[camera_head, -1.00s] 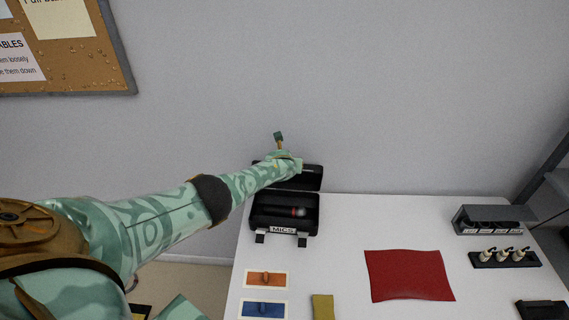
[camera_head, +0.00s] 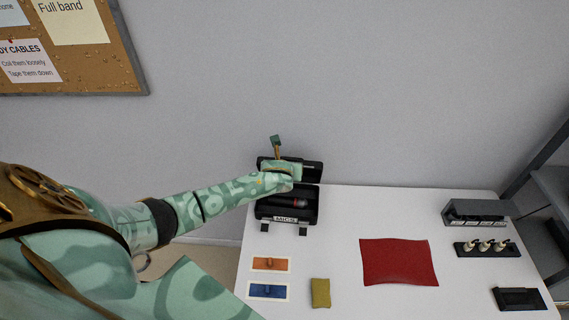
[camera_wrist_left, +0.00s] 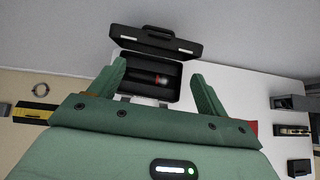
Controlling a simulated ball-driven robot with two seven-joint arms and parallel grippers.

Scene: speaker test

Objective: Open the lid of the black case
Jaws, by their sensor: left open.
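The black case (camera_head: 268,208) stands at the back left of the white table, with a "MICS" label and two latches on its front. Its lid (camera_head: 313,171) is raised at the back, standing up from the hinge side; it also shows in the left wrist view (camera_wrist_left: 150,42). A dark microphone (camera_wrist_left: 148,78) with a red band lies inside the case. My left gripper (camera_head: 284,172) is above the case, in front of the lid, and hides part of it. In the left wrist view its fingers (camera_wrist_left: 158,74) are spread with nothing between them. My right gripper is out of view.
A red cloth (camera_head: 398,262), orange card (camera_head: 270,264), blue card (camera_head: 267,291) and yellow cloth (camera_head: 320,293) lie in front. A grey box (camera_head: 477,212) and a dark holder with plugs (camera_head: 487,248) are at right. The wall is behind the case.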

